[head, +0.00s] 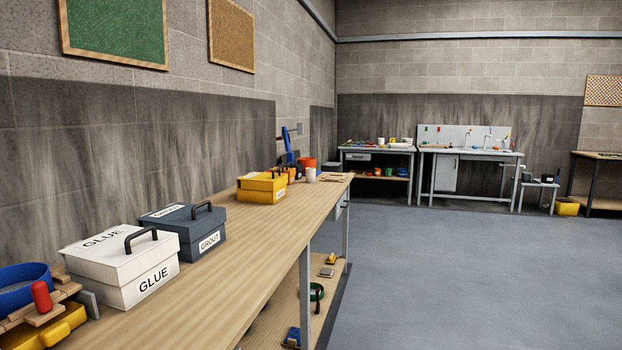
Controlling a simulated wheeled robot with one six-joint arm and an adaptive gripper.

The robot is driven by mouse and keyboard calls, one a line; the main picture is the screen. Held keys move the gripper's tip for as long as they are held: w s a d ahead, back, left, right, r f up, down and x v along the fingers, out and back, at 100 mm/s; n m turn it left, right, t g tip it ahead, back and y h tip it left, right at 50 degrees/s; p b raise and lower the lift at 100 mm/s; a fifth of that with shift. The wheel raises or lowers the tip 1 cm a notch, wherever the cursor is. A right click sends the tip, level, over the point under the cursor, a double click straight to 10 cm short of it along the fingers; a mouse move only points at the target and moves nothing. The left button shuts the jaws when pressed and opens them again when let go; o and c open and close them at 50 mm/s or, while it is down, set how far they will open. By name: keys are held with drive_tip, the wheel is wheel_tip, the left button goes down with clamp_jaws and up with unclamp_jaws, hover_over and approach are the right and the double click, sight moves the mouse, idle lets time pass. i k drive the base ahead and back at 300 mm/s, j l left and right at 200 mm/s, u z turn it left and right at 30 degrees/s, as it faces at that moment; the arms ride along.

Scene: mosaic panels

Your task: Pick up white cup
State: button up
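A small white cup (311,175) stands upright near the far end of the long wooden workbench (240,247) on the left. An orange-red container (307,163) is right behind it. The cup is small in this view, so I cannot make out a handle. My gripper is not in view.
On the bench, a white GLUE box (122,269), a dark GROUT box (184,233) and a yellow box (262,188) stand between me and the cup. Open blue-grey floor (440,270) lies right of the bench. Other worktables (470,151) stand along the back wall.

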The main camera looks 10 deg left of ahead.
sight(310, 172)
drive_tip(key=i, duration=1.95)
drive_tip(key=i+l+u, duration=0.2)
drive_tip(key=i, duration=0.4)
drive_tip(key=i+u, duration=0.25)
drive_tip(key=i, duration=0.3)
drive_tip(key=i+l+u, duration=0.2)
drive_tip(key=i+u, duration=0.25)
drive_tip(key=i+l+u, duration=0.2)
drive_tip(key=u, duration=0.3)
drive_tip(key=i+l+u, duration=0.25)
drive_tip(key=l+u, duration=0.2)
drive_tip(key=i+l+u, duration=0.15)
drive_tip(key=l+u, duration=0.3)
drive_tip(key=i+l+u, duration=0.1)
drive_tip(key=l+u, duration=0.35)
drive_tip(key=l, duration=0.1)
